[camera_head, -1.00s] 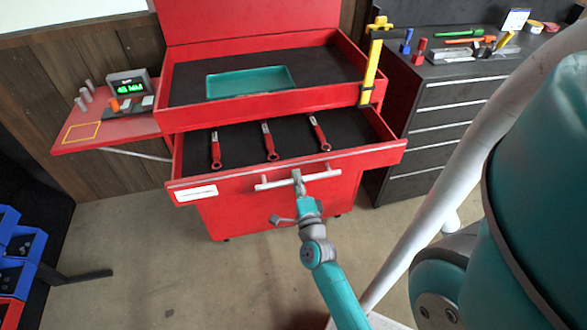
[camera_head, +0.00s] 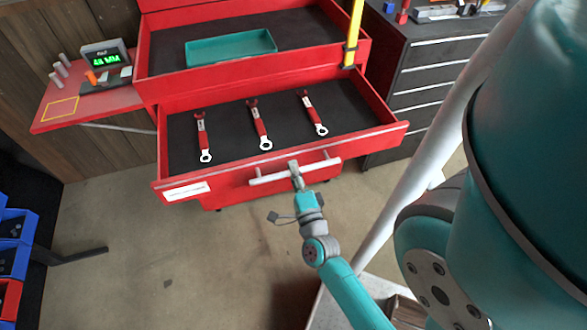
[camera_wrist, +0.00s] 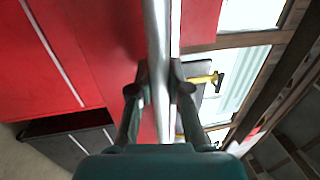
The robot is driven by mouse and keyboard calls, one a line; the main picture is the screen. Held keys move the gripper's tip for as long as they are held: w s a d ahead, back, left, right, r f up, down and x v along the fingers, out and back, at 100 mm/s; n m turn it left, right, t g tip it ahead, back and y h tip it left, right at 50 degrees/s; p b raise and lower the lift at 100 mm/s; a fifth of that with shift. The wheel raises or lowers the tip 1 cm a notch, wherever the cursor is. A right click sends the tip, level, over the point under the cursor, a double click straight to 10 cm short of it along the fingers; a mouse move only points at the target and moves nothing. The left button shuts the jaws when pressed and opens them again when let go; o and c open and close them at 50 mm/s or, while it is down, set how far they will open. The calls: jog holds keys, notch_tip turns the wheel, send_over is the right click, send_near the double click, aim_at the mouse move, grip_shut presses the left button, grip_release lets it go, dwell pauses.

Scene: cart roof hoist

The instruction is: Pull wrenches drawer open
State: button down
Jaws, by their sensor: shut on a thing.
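The wrenches drawer (camera_head: 180,174) is a red drawer of the cart, pulled well out, with a black liner. Three red-handled wrenches, a left one (camera_head: 202,135), a middle one (camera_head: 259,124) and a right one (camera_head: 313,112), lie apart on the liner. A pale bar handle (camera_head: 325,164) runs across the drawer front. My gripper (camera_head: 296,176) is shut on the handle near its middle. In the wrist view the handle (camera_wrist: 158,40) passes between the two fingers (camera_wrist: 160,95). The fingertips partly hide the bar.
A teal tray (camera_head: 231,48) lies in the cart's open top, with a yellow post (camera_head: 354,30) at its right corner. A red side shelf (camera_head: 85,105) with a display is at left. Blue bins (camera_head: 14,242) stand far left; a dark drawer cabinet (camera_head: 428,70) stands right.

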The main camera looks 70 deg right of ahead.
jog(key=c, duration=1.1)
grip_release()
jog(key=v, duration=1.2)
jog(key=shift+f, duration=0.1)
jog(key=s+a+r+n+t+y, duration=0.1)
jog(key=s+a+r+n+y, duration=0.2)
jog(key=a+n+y, duration=0.4)
jog(key=s+a+r+n+y, duration=0.3)
jog(key=s+a+n+y, duration=0.2)
jog(key=n, duration=1.6)
jog(key=a+y, duration=0.3)
jog(key=a, duration=0.3)
jog(key=shift+r+t, duration=0.25)
jog(key=shift+t, duration=0.15)
